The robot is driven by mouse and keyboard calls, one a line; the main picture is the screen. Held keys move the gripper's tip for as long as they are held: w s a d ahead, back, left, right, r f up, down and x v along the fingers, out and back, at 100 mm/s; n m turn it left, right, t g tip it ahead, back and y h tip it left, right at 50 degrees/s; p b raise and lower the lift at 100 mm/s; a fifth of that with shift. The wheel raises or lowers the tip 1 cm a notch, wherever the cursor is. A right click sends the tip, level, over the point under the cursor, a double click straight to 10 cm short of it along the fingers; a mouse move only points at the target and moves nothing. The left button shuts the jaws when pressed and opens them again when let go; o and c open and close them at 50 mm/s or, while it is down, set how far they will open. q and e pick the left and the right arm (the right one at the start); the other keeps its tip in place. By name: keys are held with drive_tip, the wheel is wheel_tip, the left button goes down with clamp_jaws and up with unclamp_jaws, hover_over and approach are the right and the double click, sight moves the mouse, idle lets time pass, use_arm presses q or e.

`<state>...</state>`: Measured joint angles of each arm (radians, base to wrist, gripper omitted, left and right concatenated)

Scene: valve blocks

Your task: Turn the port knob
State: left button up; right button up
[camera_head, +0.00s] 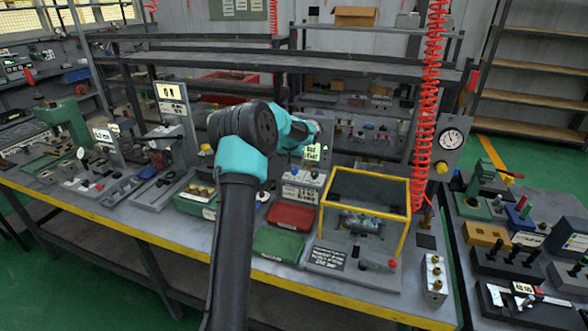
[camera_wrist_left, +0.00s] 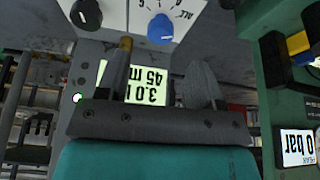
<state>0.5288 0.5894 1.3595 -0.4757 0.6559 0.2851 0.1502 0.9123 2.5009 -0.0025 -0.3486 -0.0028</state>
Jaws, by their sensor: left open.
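In the left wrist view a blue knob (camera_wrist_left: 161,28) with a white pointer line sits on a pale panel (camera_wrist_left: 138,12) with dial marks around it. A dark knob (camera_wrist_left: 86,14) is to its left on the same panel. I cannot read which one is labelled port. My left gripper (camera_wrist_left: 165,58) is open, with its two fingers apart and nothing seen between them; the blue knob is just beyond the fingertips, apart from them. In the head view my teal wrist hides most of this gripper. My right gripper is not in view.
A lit green display (camera_wrist_left: 150,82) shows behind the fingers in the wrist view. In the head view a red tray (camera_head: 292,217), a green tray (camera_head: 279,244) and a yellow-framed fixture (camera_head: 408,222) crowd the bench. A red coiled hose (camera_head: 427,100) hangs at the right.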

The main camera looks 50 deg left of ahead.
sight(294, 172)
use_arm(q)
drive_tip(key=x, duration=0.6)
drive_tip(key=c, duration=0.9)
